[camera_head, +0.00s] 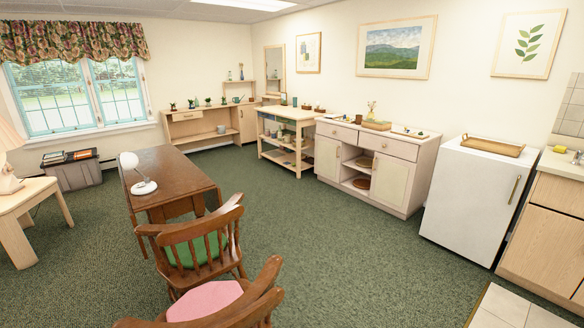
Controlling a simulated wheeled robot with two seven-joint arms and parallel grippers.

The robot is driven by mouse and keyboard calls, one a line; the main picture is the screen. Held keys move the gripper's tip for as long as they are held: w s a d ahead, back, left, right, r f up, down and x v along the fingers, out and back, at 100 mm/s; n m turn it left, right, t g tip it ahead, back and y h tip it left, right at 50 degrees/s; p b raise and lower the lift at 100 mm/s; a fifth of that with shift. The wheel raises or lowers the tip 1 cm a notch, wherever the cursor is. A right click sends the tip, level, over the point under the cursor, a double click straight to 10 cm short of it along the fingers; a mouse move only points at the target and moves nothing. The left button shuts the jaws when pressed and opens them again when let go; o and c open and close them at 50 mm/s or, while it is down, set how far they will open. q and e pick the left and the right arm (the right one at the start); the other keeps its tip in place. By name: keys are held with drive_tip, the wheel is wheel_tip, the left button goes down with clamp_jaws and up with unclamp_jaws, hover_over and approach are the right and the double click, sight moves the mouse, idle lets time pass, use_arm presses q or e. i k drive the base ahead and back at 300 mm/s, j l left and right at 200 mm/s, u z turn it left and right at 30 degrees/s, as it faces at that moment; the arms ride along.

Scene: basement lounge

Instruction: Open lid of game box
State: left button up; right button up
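I cannot make out a game box for certain in the head view. A grey box-like chest (75,178) stands on the floor under the window at the left, with dark and orange flat items (68,156) lying on top of it. These are too small to tell what they are. Neither of my grippers is in view.
A brown drop-leaf table (172,165) with a white lamp (142,187) stands left of centre, with wooden chairs (200,243) before it. A cabinet (395,185) and white fridge (478,200) line the right wall. Green carpet (330,245) is clear in the middle.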

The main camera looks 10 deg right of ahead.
sight(374, 120)
drive_tip(key=i+l, duration=0.25)
drive_tip(key=l, duration=0.15)
drive_tip(key=i+l, duration=0.3)
drive_tip(key=i+l+u, duration=0.1)
drive_tip(key=i+l, duration=0.15)
drive_tip(key=l, duration=0.25)
drive_tip(key=i+l, duration=0.3)
drive_tip(key=l, duration=0.15)
drive_tip(key=i+l, duration=0.25)
drive_tip(key=l, duration=0.15)
drive_tip(key=i+l+u, duration=0.1)
drive_tip(key=i+l, duration=0.15)
drive_tip(key=l, duration=0.15)
drive_tip(key=i+l, duration=0.25)
drive_tip(key=l, duration=0.2)
drive_tip(key=i+l, duration=0.25)
drive_tip(key=l, duration=0.2)
